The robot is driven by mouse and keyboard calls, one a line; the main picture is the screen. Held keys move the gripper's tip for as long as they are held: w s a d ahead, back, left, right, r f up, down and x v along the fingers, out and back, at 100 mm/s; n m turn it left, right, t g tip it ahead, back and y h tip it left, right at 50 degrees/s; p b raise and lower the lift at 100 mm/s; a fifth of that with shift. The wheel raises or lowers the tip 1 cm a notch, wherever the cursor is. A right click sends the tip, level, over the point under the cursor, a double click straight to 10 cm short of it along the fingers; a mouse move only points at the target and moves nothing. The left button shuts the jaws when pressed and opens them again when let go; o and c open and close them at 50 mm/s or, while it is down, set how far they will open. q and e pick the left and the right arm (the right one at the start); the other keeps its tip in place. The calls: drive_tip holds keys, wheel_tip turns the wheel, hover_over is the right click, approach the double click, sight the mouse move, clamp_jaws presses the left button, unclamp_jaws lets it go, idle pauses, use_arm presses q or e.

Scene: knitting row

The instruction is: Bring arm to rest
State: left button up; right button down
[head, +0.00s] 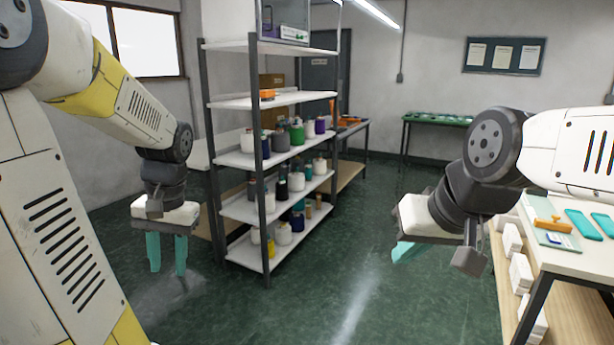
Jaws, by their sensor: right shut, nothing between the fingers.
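My left arm comes in from the left, and its gripper (167,254) hangs pointing down in front of the shelf's left side. Its two teal fingers are apart with nothing seen between them. My right arm comes in from the right, bent at its dark wrist. Its gripper (402,252) points down and to the left over open floor, left of the workbench. Its teal fingers are shut and hold nothing. The wrist and white gripper body hide part of these fingers. Neither gripper is seen touching anything.
A shelf rack (242,210) with several yarn cones stands left of centre. A green-topped table (438,119) stands at the back. The middle floor is clear.

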use_arm(q)
drive_tip(key=s+d+r+t+h, duration=0.2)
drive_tip(key=s+d+r+t, duration=0.1)
drive_tip(key=d, duration=0.4)
drive_tip(key=s+d+r+m+t+h, duration=0.1)
drive_tip(key=s+d+r+t+h, duration=0.1)
drive_tip(key=d, duration=0.6)
wheel_tip(320, 180, up, 3)
drive_tip(key=shift+s+f+t, duration=0.15)
drive_tip(key=shift+s+t, duration=0.3)
drive_tip(key=shift+t, duration=0.35)
